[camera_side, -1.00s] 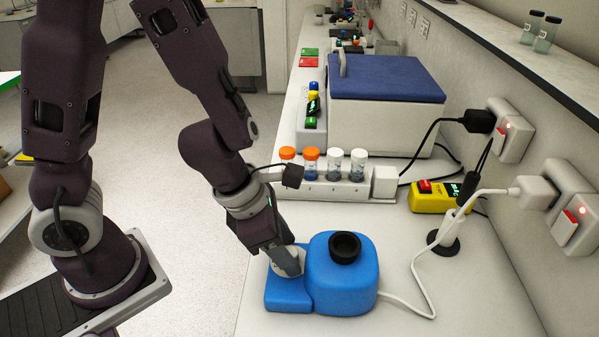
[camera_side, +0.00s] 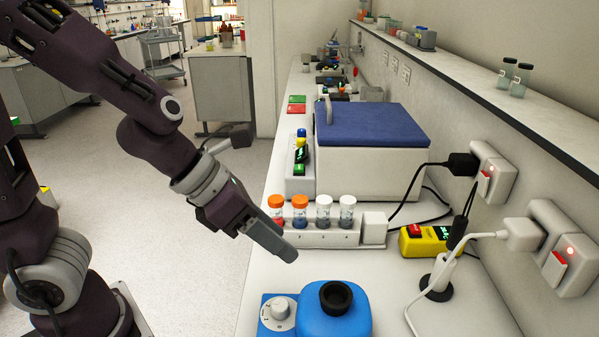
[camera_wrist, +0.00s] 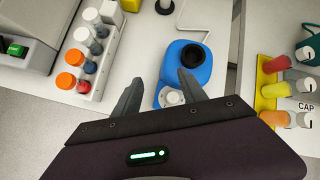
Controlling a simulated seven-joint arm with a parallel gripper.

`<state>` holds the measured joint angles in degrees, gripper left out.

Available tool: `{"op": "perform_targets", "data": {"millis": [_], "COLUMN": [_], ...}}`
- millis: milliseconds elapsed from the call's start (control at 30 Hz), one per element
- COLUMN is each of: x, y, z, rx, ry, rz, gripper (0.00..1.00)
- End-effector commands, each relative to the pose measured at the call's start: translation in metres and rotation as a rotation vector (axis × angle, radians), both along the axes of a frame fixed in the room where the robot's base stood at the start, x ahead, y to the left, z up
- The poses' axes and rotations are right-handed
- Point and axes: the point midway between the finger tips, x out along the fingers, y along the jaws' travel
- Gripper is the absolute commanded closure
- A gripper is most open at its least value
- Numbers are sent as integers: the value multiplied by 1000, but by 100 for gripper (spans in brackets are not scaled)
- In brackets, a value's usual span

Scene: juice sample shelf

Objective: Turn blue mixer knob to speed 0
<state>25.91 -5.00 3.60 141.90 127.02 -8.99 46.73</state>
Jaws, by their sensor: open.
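The blue mixer (camera_side: 335,312) stands on the white bench, with a black round cup on top. Its light grey knob (camera_side: 279,311) sits on the lower left part, and its pointer mark is too small to read. The mixer (camera_wrist: 190,62) and its knob (camera_wrist: 172,97) also show in the wrist view. My gripper (camera_side: 283,252) is above and behind the knob, apart from it and empty. In the wrist view my gripper (camera_wrist: 167,90) has its two fingers spread, with the knob seen between them.
A white rack (camera_side: 315,237) with orange- and white-capped tubes stands behind the mixer. A blue-lidded box (camera_side: 370,140) is farther back. A yellow device (camera_side: 425,241) and a white cable lie to the right. The wrist view shows another coloured tube rack (camera_wrist: 270,90) at right.

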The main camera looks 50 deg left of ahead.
Motion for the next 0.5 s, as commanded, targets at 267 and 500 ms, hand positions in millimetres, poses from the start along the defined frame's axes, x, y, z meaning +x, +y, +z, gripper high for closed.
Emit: {"op": "perform_targets", "data": {"millis": [267,500], "x": [28,17], "y": [43,98], "z": [51,80], "rx": [-370,-742], "ry": [-88,-108], "rz": [654,1258], "gripper": [51,51]}}
